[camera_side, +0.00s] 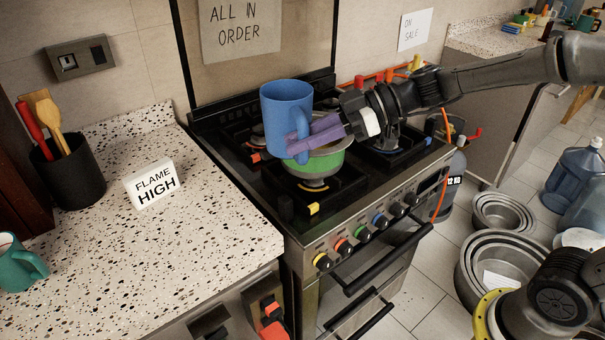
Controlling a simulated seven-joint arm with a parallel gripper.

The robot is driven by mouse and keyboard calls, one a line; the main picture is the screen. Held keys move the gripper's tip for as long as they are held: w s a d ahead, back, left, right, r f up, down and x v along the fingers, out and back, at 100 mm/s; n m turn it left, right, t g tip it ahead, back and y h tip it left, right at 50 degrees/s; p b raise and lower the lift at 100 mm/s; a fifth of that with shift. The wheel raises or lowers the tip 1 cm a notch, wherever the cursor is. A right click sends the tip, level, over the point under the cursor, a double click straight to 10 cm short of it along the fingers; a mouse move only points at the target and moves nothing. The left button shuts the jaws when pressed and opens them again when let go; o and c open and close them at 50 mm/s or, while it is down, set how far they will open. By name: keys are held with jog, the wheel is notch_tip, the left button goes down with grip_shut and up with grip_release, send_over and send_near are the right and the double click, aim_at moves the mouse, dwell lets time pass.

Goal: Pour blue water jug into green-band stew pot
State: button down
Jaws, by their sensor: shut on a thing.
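The blue water jug (286,112) is upright above the stove, partly in front of the pot in the side view. My gripper (310,138), with purple fingers, reaches in from the right and is shut on the jug at its handle side. The green-band stew pot (318,164) sits on the front left burner of the stove. The jug and the fingers hide the pot's left part and much of its opening. Whether the jug touches the pot, and what either holds, cannot be seen.
The black stove (262,188) has coloured knobs along its front. A "FLAME HIGH" sign (152,184), a black utensil holder (69,172) and a teal mug (20,264) stand on the speckled counter (140,270). Metal pans (503,212) and large blue bottles (574,170) stand on the floor at right.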

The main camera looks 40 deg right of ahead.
aim_at(307, 109)
jog(key=w+d, duration=0.1)
jog(key=w+d+r+m+t+h, duration=0.1)
jog(key=d, duration=0.1)
jog(key=w+d+r+t, duration=0.1)
jog(key=d, duration=0.1)
jog(key=shift+w+d+m, duration=0.1)
jog(key=shift+m, duration=0.3)
jog(key=shift+d+r, duration=0.1)
jog(key=shift+d, duration=0.2)
jog(key=m, duration=0.1)
jog(key=m+y, duration=0.1)
jog(key=m, duration=0.1)
jog(key=shift+a+r, duration=0.25)
jog(key=shift+r, duration=0.15)
jog(key=w+d+r+m+t+y, duration=0.1)
jog(key=w+d+m+t+y, duration=0.4)
jog(key=d+m, duration=0.4)
jog(key=shift+w+d+r+m+t, duration=0.2)
jog(key=shift+d+r+m+t, duration=0.15)
jog(key=shift+m, duration=3.25)
jog(key=shift+a, duration=0.1)
dwell(1.5)
